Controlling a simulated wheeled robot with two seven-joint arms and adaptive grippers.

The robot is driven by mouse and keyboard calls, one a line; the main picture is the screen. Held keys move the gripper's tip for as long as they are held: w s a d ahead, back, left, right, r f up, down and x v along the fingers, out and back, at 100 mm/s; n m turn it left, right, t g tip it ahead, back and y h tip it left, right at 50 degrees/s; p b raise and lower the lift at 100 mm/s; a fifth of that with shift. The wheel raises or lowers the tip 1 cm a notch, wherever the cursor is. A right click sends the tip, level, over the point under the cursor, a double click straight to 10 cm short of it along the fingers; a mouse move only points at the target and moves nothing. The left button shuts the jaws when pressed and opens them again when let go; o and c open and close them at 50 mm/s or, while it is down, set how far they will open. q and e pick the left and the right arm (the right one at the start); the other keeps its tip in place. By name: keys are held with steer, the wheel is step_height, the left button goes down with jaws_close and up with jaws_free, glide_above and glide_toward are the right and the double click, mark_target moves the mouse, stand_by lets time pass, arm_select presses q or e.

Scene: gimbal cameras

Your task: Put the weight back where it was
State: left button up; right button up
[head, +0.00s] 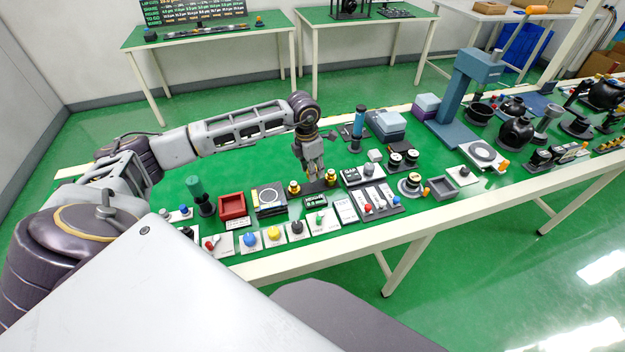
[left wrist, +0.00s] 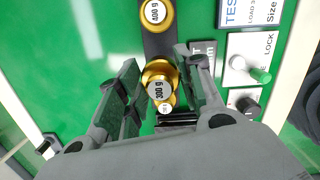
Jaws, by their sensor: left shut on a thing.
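My left gripper (head: 313,178) reaches down over a dark rack strip (head: 319,187) on the green bench, its fingers pointing down. In the left wrist view the gripper (left wrist: 160,90) is shut on a brass weight marked 300 g (left wrist: 157,90), between its finger pads. The 400 g brass weight (left wrist: 156,12) stands on the strip above it in that view, and to the right of the gripper in the head view (head: 331,177). A smaller brass weight (left wrist: 165,107) shows partly behind the held one; its marking is unclear. Whether the held weight touches the strip is hidden. My right gripper is not in view.
A red open box (head: 232,206) and a framed plate (head: 269,198) stand left of the strip. Switches, knobs and label cards (head: 345,210) line the bench's front edge. A blue upright cylinder (head: 360,120) and a blue press (head: 463,90) stand to the right.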

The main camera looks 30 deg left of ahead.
mark_target(313, 187)
arm_select(q)
steer(key=shift+f, duration=0.1)
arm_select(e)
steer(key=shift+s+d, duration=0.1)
arm_select(q)
steer(key=shift+f, duration=0.7)
step_height(313, 187, down, 3)
steer(key=shift+r, duration=0.1)
steer(key=shift+f, duration=0.35)
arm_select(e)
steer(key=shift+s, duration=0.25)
arm_select(q)
steer(key=shift+f, duration=0.1)
